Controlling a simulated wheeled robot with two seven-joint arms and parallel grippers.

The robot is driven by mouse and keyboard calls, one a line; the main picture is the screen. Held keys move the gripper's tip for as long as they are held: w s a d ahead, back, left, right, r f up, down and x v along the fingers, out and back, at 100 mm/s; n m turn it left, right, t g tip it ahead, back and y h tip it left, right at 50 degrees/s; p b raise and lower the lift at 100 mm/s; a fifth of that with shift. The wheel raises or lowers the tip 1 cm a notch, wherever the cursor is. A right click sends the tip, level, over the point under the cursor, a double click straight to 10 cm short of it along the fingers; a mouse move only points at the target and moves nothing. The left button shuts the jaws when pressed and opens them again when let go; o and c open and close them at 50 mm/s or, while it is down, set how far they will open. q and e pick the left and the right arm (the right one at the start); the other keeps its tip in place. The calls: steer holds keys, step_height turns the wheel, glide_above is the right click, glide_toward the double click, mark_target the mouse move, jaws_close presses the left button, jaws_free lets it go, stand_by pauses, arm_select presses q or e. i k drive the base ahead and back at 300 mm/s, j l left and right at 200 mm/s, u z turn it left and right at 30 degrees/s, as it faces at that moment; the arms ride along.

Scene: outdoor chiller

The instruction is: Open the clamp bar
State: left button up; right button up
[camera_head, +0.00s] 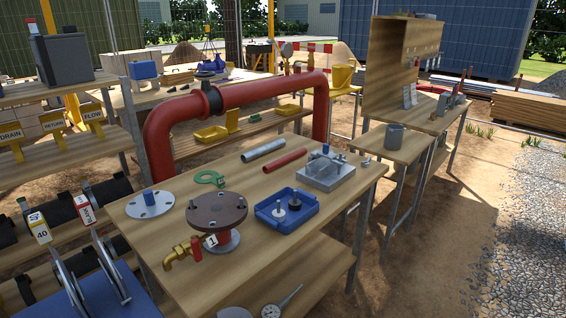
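A grey metal fixture (327,173) sits on the right part of the wooden work table. It has a block-shaped base, raised metal parts on top and a small blue knob (326,149). It may carry the clamp bar, but it is too small to tell which part is the bar or whether it is shut. At the lower left, a blue base with upright grey metal plates (92,275) is partly cut off by the frame. Neither of my grippers is in view.
The work table (262,262) also bears a brown flange (217,209) with a brass valve (183,255), a blue tray (303,222), a grey pipe (263,149) and a red rod (284,160). A large red pipe (160,140) arches behind. Gravel ground at right is open.

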mark_target(324, 152)
steer(key=i+l+z, duration=0.25)
steer(key=i, duration=0.25)
steer(key=i+l+z, duration=0.3)
steer(key=i+l, duration=0.1)
steer(key=i, duration=0.1)
